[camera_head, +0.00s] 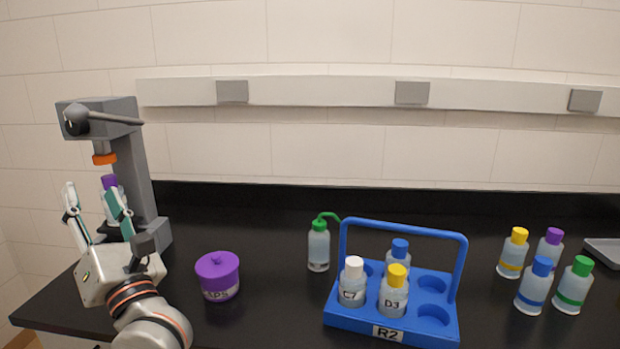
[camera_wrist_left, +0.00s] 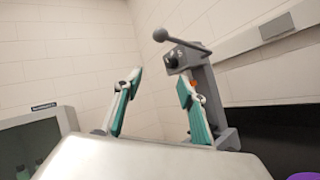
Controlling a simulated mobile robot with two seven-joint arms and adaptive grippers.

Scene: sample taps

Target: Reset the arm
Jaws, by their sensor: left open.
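My left gripper (camera_head: 97,214) is open and raised at the left of the bench, its two fingers pointing up and apart. Nothing is held between the fingers. In the left wrist view the left gripper (camera_wrist_left: 160,105) also shows spread fingers. Behind it stands a grey press-like stand (camera_head: 137,165) with a lever and an orange part. A purple-capped bottle (camera_head: 110,183) stands at that stand, partly hidden by the right-hand finger. My right gripper is not in view.
A purple lidded pot (camera_head: 218,278) stands just right of my left arm. A green-topped wash bottle (camera_head: 318,247) and a blue carrier (camera_head: 452,325) with three bottles are in the middle. Several capped bottles (camera_head: 569,287) and a grey tray (camera_head: 605,251) are at the right.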

